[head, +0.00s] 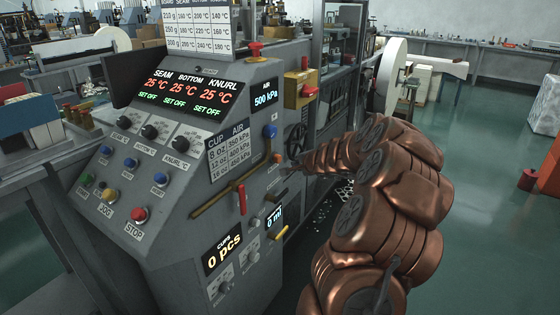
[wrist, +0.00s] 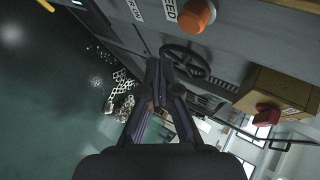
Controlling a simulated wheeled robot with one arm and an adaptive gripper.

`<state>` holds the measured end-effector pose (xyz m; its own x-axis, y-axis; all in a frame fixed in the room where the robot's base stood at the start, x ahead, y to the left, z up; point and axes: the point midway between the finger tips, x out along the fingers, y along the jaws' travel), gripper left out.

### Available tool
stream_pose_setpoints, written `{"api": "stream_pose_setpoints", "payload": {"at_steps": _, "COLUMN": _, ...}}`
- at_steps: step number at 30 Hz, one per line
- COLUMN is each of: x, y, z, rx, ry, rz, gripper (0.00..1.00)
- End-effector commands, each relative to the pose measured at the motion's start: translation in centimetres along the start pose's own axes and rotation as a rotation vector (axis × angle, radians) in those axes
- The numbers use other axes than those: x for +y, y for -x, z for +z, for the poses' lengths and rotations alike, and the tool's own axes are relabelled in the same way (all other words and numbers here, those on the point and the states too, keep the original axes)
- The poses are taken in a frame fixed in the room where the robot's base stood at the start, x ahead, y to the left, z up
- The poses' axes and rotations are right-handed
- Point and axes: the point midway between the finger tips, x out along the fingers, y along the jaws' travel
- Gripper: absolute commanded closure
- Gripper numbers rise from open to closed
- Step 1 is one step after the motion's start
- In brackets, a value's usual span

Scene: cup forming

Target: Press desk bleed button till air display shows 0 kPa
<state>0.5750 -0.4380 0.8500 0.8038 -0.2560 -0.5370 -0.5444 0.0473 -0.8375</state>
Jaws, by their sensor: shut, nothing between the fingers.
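The air display (head: 264,97) on the grey machine's panel reads 500 kPa in blue. The bleed button is a round orange button; it shows in the wrist view (wrist: 197,17) at the top edge beside a label ending in "EED", and in the head view (head: 278,158) below the blue knob. My gripper (wrist: 158,70) is shut and empty in the wrist view. Its fingertips are in front of the panel, below and left of the button in that view, and apart from it. In the head view my gripper (head: 285,171) is small and partly unclear against the panel.
A black handwheel (wrist: 185,61) is close beside the fingertips. A yellow box with a red button (head: 301,88) is on the machine's right. A blue knob (head: 270,131) and a red lever (head: 242,199) stick out nearby. Green floor (head: 480,200) is free at right.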

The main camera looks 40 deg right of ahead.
Motion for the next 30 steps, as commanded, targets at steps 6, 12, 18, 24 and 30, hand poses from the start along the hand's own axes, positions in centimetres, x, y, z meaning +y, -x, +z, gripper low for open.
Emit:
{"api": "stream_pose_setpoints", "payload": {"at_steps": 6, "x": -1.1, "y": -1.5, "z": 1.1, "rx": -0.001, "ry": 0.001, "rz": 0.001, "gripper": 1.00}}
{"api": "stream_pose_setpoints", "payload": {"at_steps": 12, "x": -1.5, "y": -2.0, "z": 1.6, "rx": -0.001, "ry": 0.000, "rz": 0.000, "gripper": 1.00}}
{"api": "stream_pose_setpoints", "payload": {"at_steps": 18, "x": -1.6, "y": -2.1, "z": 1.6, "rx": -0.001, "ry": 0.000, "rz": 0.000, "gripper": 1.00}}
{"api": "stream_pose_setpoints", "payload": {"at_steps": 24, "x": -1.6, "y": -2.1, "z": 1.6, "rx": -0.001, "ry": 0.000, "rz": 0.000, "gripper": 1.00}}
{"api": "stream_pose_setpoints", "payload": {"at_steps": 30, "x": -1.6, "y": -2.1, "z": 1.6, "rx": -0.001, "ry": 0.000, "rz": 0.000, "gripper": 1.00}}
